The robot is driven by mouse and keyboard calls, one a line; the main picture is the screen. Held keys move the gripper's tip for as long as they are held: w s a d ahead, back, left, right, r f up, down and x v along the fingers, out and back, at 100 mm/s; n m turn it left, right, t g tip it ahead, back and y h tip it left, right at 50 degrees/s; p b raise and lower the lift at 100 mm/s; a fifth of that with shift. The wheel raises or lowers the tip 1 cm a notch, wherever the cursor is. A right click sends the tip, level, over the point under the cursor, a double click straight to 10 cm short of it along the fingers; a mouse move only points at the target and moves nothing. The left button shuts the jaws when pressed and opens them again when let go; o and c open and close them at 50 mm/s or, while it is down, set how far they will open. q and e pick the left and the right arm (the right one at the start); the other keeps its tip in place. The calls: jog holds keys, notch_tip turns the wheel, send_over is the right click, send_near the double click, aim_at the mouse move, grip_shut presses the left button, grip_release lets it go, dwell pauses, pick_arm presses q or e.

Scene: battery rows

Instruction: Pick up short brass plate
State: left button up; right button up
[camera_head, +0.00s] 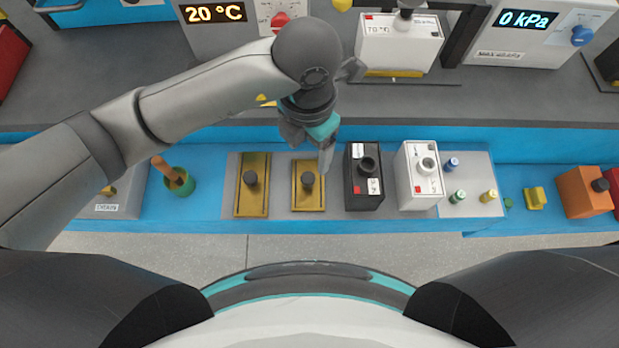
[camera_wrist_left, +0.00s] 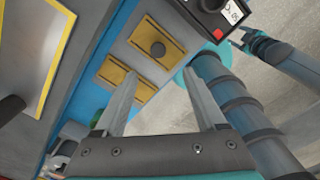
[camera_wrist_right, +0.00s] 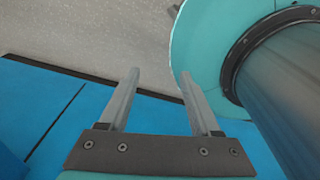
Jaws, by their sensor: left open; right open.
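The short brass plate (camera_head: 308,203) lies on a grey panel on the near blue shelf, with a dark knob standing in its middle. It also shows in the left wrist view (camera_wrist_left: 172,52). The longer brass plate (camera_head: 253,205), with a similar knob, lies to its left. My left gripper (camera_head: 318,150) is open and empty, above the far right edge of the short plate; its fingers point down towards the shelf. My right gripper (camera_wrist_right: 159,76) is open and empty over bare floor and blue surface; it is outside the head view.
Right of the short plate stand a black box (camera_head: 361,192) and a white box (camera_head: 420,190), close by. A green cup (camera_head: 180,186) with a wooden handle is at left. Small cylinders and an orange box (camera_head: 583,196) are farther right. Instruments stand on the grey bench behind.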

pick_arm(q)
send_over(308, 177)
jog(key=f, duration=0.4)
jog(key=shift+s+f+b, duration=0.15)
jog(key=shift+s+b, duration=0.25)
notch_tip(308, 177, down, 3)
jog(key=shift+r+b, duration=0.15)
jog(key=shift+b, duration=0.15)
jog(key=shift+w+f, duration=0.1)
jog(key=shift+f, duration=0.35)
jog(key=f, duration=0.2)
jog(key=f+b, duration=0.1)
jog(key=f, duration=0.1)
jog(key=shift+w+f, duration=0.2)
jog(key=shift+f, duration=0.05)
jog(key=shift+f+b, duration=0.25)
jog(key=shift+b, duration=0.05)
jog(key=c, duration=0.6)
grip_shut()
pick_arm(e)
jog(key=f, duration=0.3)
jog(key=shift+d+f, duration=0.1)
jog(key=shift+d, duration=0.15)
pick_arm(q)
jog(key=shift+w, duration=0.1)
